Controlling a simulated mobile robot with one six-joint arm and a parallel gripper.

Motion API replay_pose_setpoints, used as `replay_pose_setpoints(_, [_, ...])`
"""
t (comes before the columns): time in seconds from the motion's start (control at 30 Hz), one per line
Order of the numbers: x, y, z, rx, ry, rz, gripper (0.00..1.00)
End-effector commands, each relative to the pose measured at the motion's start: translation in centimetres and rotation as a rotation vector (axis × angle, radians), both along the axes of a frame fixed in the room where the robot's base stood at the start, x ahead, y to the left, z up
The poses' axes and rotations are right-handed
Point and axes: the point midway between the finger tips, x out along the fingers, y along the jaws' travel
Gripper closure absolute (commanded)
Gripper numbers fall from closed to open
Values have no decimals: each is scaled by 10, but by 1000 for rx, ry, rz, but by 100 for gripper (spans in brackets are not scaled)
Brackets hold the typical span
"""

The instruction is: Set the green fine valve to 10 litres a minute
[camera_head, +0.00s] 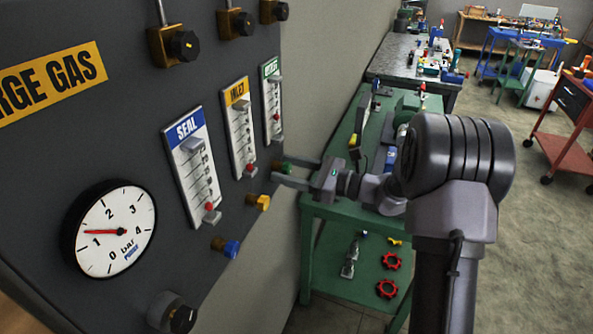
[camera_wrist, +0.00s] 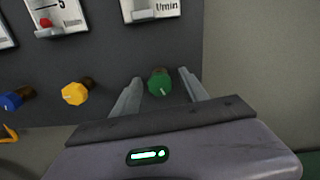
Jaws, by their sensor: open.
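The green fine valve (camera_wrist: 159,83) is a round green knob with a pale mark, standing out from the dark panel below a flowmeter. It also shows in the head view (camera_head: 277,166), partly covered by my gripper. My gripper (camera_wrist: 159,77) is open, with one finger on each side of the green knob and a visible gap to each. In the head view my gripper (camera_head: 280,169) reaches the panel from the right. The flowmeter with the green label (camera_head: 272,103) has a small red float about midway up; its scale numbers are too small to read.
The yellow valve (camera_wrist: 75,93) and blue valve (camera_wrist: 11,101) sit left of the green one. The INLET flowmeter (camera_head: 240,130), SEAL flowmeter (camera_head: 192,165) and a round pressure gauge (camera_head: 110,229) are on the same panel. A green bench (camera_head: 325,212) stands to the right.

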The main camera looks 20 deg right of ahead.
Motion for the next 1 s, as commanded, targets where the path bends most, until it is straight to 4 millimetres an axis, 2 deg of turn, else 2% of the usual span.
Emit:
replay_pose_setpoints(0.17, [-16,-24,2,1,2,-4,48])
replay_pose_setpoints(0.5, [-77,-108,2,1,2,-6,48])
replay_pose_setpoints(0.6, [-90,-125,2,1,1,-4,48])
replay_pose_setpoints(0.77, [-101,-139,1,1,1,-1,48])
replay_pose_setpoints(1.0, [-102,-140,0,0,0,0,48])
